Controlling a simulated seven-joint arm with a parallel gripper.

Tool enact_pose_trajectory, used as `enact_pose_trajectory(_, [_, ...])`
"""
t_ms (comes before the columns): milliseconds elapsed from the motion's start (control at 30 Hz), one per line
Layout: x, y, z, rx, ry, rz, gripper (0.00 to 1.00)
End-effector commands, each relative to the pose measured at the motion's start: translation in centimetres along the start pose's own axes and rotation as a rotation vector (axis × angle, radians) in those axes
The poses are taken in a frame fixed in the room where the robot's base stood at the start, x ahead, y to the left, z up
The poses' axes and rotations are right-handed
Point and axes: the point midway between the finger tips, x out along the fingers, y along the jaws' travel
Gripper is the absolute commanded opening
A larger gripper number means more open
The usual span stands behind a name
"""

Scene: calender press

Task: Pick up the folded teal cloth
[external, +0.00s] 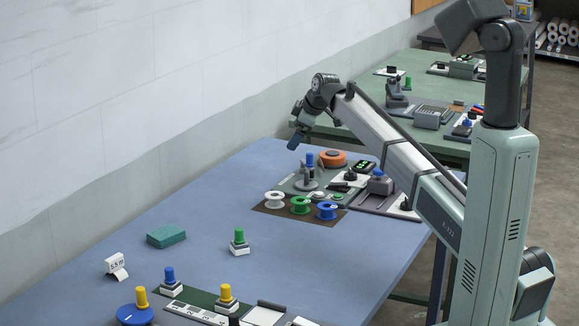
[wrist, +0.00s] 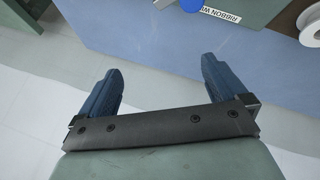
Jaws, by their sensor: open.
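The folded teal cloth (external: 166,236) lies flat on the blue table (external: 215,205), toward its left side near the wall, in the external view. The cloth does not show in the wrist view. My gripper (external: 293,145) is raised over the far end of the table, well away from the cloth, up and to the right of it in the picture. In the wrist view its two blue fingers (wrist: 160,72) stand wide apart with nothing between them.
A green-topped block (external: 239,242) stands right of the cloth, and a small white sign (external: 116,266) stands left of it. Spools (external: 300,205) sit on a dark mat below my gripper. Knobbed controls (external: 226,298) line the near edge. The table between cloth and spools is mostly clear.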

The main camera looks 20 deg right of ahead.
Motion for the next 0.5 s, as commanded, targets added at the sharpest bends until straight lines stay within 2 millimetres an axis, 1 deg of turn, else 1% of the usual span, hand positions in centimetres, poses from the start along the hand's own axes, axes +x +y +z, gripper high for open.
enact_pose_trajectory(33, [-0.6, -2.2, -2.6, -0.044, 0.003, -0.038, 0.99])
enact_pose_trajectory(67, [-1.0, -3.5, -3.9, -0.071, 0.002, -0.061, 0.99])
enact_pose_trajectory(100, [-1.4, -5.2, -5.6, -0.107, 0.001, -0.094, 0.99])
enact_pose_trajectory(167, [-2.4, -7.9, -8.2, -0.162, 0.001, -0.142, 0.99])
enact_pose_trajectory(200, [-3.0, -9.8, -9.8, -0.199, 0.0, -0.175, 0.99])
enact_pose_trajectory(333, [-5.0, -15.8, -14.6, -0.326, -0.008, -0.276, 0.99])
enact_pose_trajectory(367, [-5.1, -17.0, -15.6, -0.355, -0.014, -0.296, 0.99])
enact_pose_trajectory(400, [-4.9, -18.6, -16.8, -0.396, -0.027, -0.321, 0.99])
enact_pose_trajectory(467, [-4.5, -20.9, -18.5, -0.456, -0.051, -0.353, 0.99])
enact_pose_trajectory(500, [-4.2, -22.5, -19.6, -0.498, -0.067, -0.374, 0.99])
